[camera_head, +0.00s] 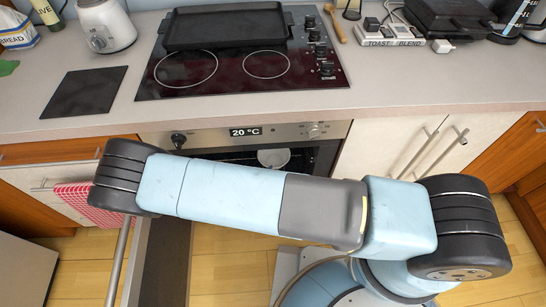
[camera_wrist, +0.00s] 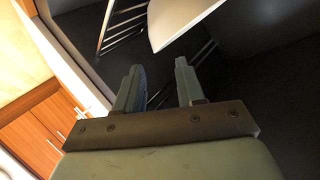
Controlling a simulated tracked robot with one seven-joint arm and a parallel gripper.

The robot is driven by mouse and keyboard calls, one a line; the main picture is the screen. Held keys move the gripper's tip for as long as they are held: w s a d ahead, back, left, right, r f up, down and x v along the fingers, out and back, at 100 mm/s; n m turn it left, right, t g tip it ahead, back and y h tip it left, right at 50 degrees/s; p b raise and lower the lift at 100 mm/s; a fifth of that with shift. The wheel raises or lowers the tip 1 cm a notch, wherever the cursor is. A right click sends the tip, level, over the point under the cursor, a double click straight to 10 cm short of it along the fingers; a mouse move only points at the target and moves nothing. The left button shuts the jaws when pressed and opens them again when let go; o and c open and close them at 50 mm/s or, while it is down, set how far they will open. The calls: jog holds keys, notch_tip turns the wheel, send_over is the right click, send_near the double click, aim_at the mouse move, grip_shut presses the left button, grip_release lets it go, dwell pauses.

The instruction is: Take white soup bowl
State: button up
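The white soup bowl (camera_head: 273,158) sits inside the open oven (camera_head: 310,158), below the stove, and my arm hides its lower part. In the wrist view, part of a smooth white curved thing, apparently the bowl (camera_wrist: 178,18), shows at the top, just beyond the fingertips. My gripper (camera_wrist: 159,70) is open, with a gap between its two fingers and nothing in it. It appears apart from the bowl. My gripper cannot be seen in the head view. Metal rack bars (camera_wrist: 122,22) show beside and below the bowl.
Above is the counter (camera_head: 420,98) with the stove (camera_head: 240,70) and a black tray (camera_head: 225,28).

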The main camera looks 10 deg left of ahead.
aim_at(284, 164)
jog(key=x, duration=0.5)
jog(key=shift+d, duration=0.2)
jog(key=shift+x, duration=2.55)
jog(key=shift+d, duration=0.2)
jog(key=shift+s, duration=0.1)
grip_shut()
